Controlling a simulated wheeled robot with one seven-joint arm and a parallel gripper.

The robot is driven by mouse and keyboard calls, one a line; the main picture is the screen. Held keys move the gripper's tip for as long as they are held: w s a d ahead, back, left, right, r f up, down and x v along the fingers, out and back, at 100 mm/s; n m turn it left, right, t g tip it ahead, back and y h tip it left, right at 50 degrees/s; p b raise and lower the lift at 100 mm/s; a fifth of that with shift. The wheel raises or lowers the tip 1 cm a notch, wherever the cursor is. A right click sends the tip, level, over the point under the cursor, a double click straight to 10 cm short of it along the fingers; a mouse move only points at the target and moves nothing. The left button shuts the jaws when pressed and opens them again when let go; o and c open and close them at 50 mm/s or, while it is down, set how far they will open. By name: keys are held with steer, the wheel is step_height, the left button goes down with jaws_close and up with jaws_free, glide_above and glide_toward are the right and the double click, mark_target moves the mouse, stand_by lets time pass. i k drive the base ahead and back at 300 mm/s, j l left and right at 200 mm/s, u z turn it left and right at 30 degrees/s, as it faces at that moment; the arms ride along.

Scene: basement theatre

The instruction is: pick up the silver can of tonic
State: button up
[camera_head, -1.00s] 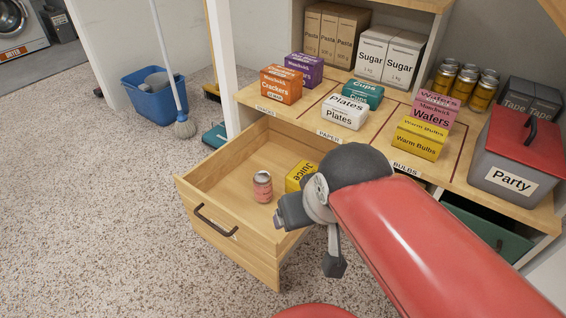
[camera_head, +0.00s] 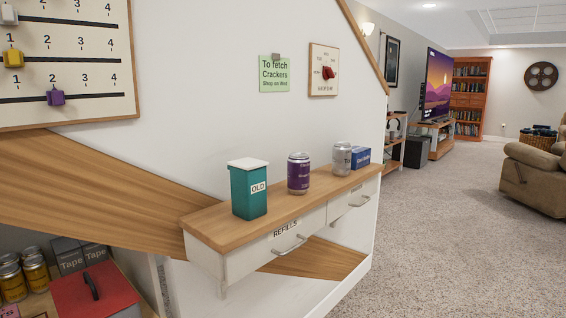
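A silver can (camera_head: 341,159) stands upright on the narrow wooden shelf top (camera_head: 228,228) of a white drawer unit. Its label is too small to read. A purple can (camera_head: 298,173) with a silver rim stands to its left, apart from it. A small blue box (camera_head: 361,157) sits just to its right, close behind. My gripper is not in view.
A teal tin (camera_head: 249,189) marked OLD, with a white lid, stands at the shelf's near left end. Below are two drawers with metal handles, one labelled REFILLS (camera_head: 286,229). A red-lidded box (camera_head: 92,287) is lower left. Open carpet (camera_head: 440,230) lies to the right.

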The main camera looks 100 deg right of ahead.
mark_target(342, 151)
steer(key=z, duration=3.85)
